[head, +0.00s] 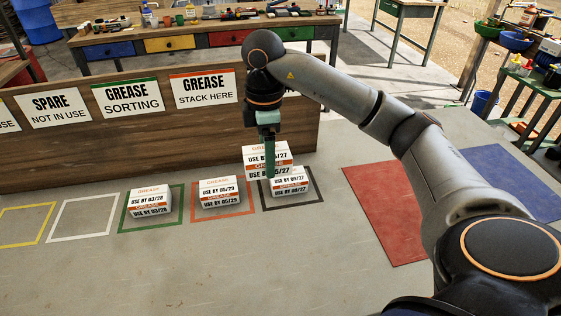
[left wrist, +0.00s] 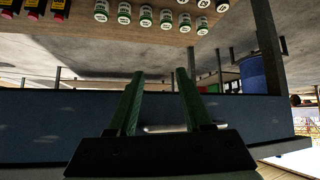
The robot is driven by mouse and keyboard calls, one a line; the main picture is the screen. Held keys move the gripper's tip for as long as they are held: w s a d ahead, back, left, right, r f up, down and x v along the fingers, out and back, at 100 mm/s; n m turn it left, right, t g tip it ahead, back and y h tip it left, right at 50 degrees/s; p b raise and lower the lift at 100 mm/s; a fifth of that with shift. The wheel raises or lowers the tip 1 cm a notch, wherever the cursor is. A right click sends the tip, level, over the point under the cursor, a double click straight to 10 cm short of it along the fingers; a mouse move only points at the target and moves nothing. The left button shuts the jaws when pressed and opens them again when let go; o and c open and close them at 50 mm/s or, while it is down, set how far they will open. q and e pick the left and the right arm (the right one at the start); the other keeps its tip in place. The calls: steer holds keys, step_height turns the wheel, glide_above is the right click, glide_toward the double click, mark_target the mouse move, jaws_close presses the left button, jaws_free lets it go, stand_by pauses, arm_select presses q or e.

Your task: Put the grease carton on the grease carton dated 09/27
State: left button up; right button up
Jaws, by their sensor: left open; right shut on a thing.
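My right gripper (head: 269,172) is shut on a white and orange grease carton (head: 284,159). The fingers hide part of its label; the date ends in /27. In the head view the held carton overlaps the back left of another grease carton (head: 293,188), which stands in the black floor square (head: 308,204) and whose date also ends in /27. I cannot tell whether the two touch. Grease cartons dated 03/28 (head: 150,208) and 05/29 (head: 221,199) stand in the green and orange squares. My left gripper (left wrist: 158,80) is open and empty in the left wrist view.
A wooden panel with signs, including "GREASE STACK HERE" (head: 205,89), stands behind the squares. White (head: 82,220) and yellow (head: 25,225) squares are empty. A red mat (head: 385,215) and a blue mat (head: 515,180) lie at right. The front floor is clear.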

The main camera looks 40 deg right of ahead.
steer(key=w+d+f, duration=0.1)
steer(key=d+f, duration=0.1)
steer(key=w+d+f, duration=0.3)
steer(key=d+f, duration=0.1)
steer(key=shift+w+d+f+p, duration=0.1)
steer(key=shift+w+f+p, duration=0.2)
steer(key=shift+f, duration=0.05)
steer(key=shift+w+d+f, duration=0.15)
steer(key=shift+d+f, duration=0.15)
steer(key=shift+f, duration=1.55)
steer(key=shift+f, duration=0.1)
steer(key=o, duration=1.4)
step_height(320, 180, up, 12)
steer(key=shift+r, duration=0.15)
